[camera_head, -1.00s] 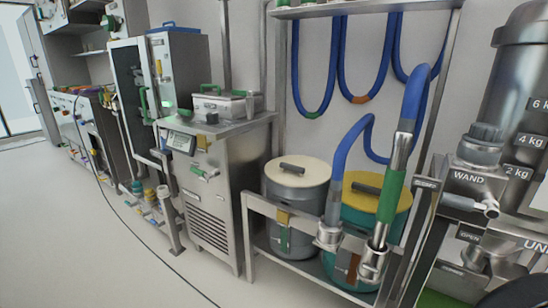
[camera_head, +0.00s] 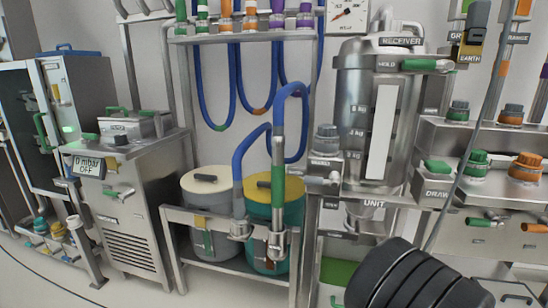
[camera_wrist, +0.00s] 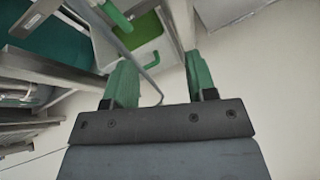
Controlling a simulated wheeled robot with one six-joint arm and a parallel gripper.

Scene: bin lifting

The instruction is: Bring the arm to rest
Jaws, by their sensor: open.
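My gripper (camera_wrist: 160,65) shows in the wrist view with its two green fingers apart. Nothing is held between them. Beyond the fingertips is a tray with a bright green floor (camera_wrist: 143,30) and a green handle. I cannot tell the distance from the fingers to it. The gripper itself cannot be made out in the head view.
A grey bin (camera_head: 208,205) and a teal bin with a yellow lid (camera_head: 291,222) stand on a steel rack under blue hoses (camera_head: 240,150). The metal receiver (camera_head: 352,90) and a valve bench (camera_head: 450,140) stand to the right. Pale floor (camera_wrist: 270,80) shows right of my fingers.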

